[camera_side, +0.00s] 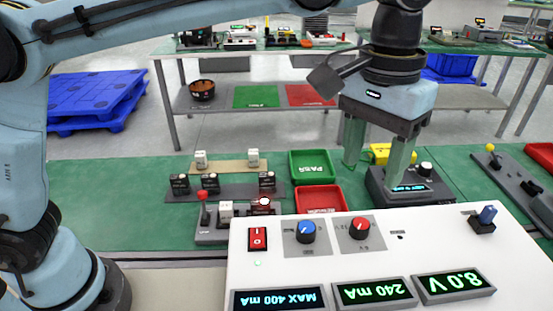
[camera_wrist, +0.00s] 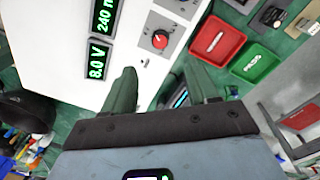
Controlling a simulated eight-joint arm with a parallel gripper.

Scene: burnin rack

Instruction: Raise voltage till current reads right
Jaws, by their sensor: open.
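The white power supply box (camera_side: 330,265) stands in front, its panel upside down in the side view. Its red knob (camera_side: 360,228) sits right of a blue knob (camera_side: 306,231). Its displays read 8.0 V (camera_side: 455,284), 240 mA (camera_side: 374,292) and MAX 400 mA (camera_side: 278,299). My gripper (camera_side: 374,172) is open and points down behind the box's far edge, apart from the red knob. In the wrist view the red knob (camera_wrist: 160,39) lies ahead of and between my open fingers (camera_wrist: 160,68), with nothing held.
A black device (camera_side: 410,190) with a lit display stands by my fingers. A green tray (camera_side: 313,179) and a red tray (camera_side: 319,211) lie left of them. A red rocker switch (camera_side: 257,239) and a blue-capped lever (camera_side: 486,217) are on the box. Small modules (camera_side: 210,181) stand on a rack at left.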

